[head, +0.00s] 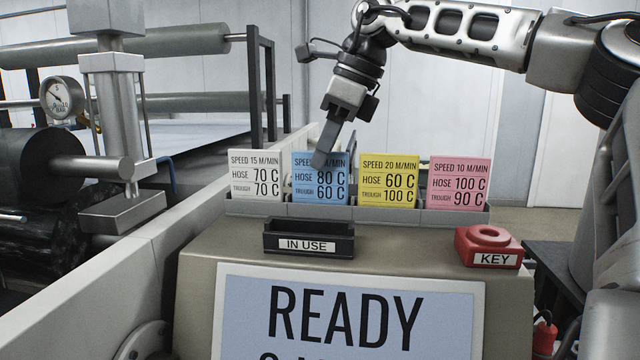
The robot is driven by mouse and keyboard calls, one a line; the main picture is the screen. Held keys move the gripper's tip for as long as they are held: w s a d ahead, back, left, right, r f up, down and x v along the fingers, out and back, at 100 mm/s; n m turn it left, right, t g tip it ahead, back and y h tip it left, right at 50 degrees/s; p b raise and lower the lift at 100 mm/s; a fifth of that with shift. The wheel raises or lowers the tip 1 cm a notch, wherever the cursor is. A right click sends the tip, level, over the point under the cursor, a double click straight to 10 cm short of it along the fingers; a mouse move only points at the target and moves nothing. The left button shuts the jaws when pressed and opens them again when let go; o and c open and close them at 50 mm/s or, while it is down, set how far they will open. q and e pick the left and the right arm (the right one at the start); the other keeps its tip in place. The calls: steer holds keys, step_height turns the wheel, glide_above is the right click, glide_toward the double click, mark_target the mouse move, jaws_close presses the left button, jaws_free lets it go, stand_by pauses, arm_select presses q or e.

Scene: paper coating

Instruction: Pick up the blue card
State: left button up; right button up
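The blue card (311,188) stands upright in the grey card rack (350,213), second from the left. It reads "SPEED", "HOSE 80 C" and "TROUGH 60 C". My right gripper (320,159) comes down from above, and its fingers overlap the card's top edge, hiding part of the top line. The fingers show nearly edge-on as one dark shape, so I cannot tell whether they are apart or closed on the card. My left gripper is out of view.
A white card (254,177) stands left of the blue card; a yellow card (388,181) and a pink card (458,184) stand right. An empty-looking "IN USE" holder (309,240) and a red "KEY" block (489,246) sit in front, above the READY screen (345,315).

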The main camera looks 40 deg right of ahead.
mark_target(320, 185)
steer(key=x, duration=0.3)
steer(key=shift+w+a+f, duration=0.1)
steer(key=shift+w+f, duration=0.05)
steer(key=shift+c, duration=0.3)
jaws_close()
